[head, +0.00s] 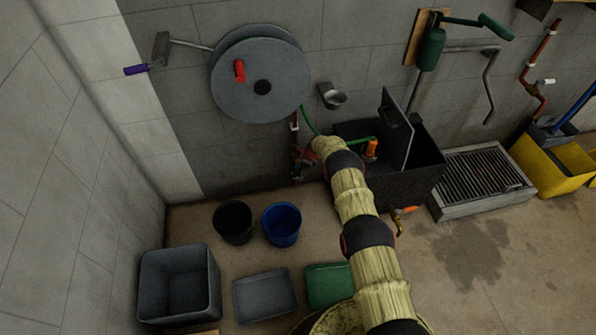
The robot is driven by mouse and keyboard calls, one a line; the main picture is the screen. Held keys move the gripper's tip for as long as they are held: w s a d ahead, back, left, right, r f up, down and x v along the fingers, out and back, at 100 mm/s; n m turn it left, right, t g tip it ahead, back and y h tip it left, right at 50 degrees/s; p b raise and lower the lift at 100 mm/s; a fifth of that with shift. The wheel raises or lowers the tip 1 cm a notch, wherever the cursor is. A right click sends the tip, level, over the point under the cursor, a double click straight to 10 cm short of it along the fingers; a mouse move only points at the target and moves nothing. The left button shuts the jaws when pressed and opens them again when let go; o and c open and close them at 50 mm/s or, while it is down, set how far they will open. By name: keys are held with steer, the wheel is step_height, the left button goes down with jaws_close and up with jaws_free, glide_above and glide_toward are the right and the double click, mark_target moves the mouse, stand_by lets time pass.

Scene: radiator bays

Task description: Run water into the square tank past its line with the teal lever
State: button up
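A dark, box-shaped tank (400,188) stands against the back wall, with an upright dark panel (394,130) at its top. An orange nozzle (371,149) on a green hose is at its rim, and an orange-handled tap (404,211) is low on its front. No fill line shows from here. A dark green lever (496,26) belongs to a pump (431,48) on the wall; I cannot tell if it is the teal one. My arm crosses the tank's left side and ends near a red pipe fitting (297,152). My gripper's fingers cannot be made out there.
A hose reel (261,82) with a red knob hangs on the wall. Black (233,222) and blue (282,223) buckets, a grey tub (180,284) and trays stand on the floor at left. A floor grate (482,175) and yellow bucket (553,165) are at right; wet floor lies in front.

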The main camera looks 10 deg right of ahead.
steer(key=shift+c, duration=0.4)
jaws_close()
stand_by(0.4)
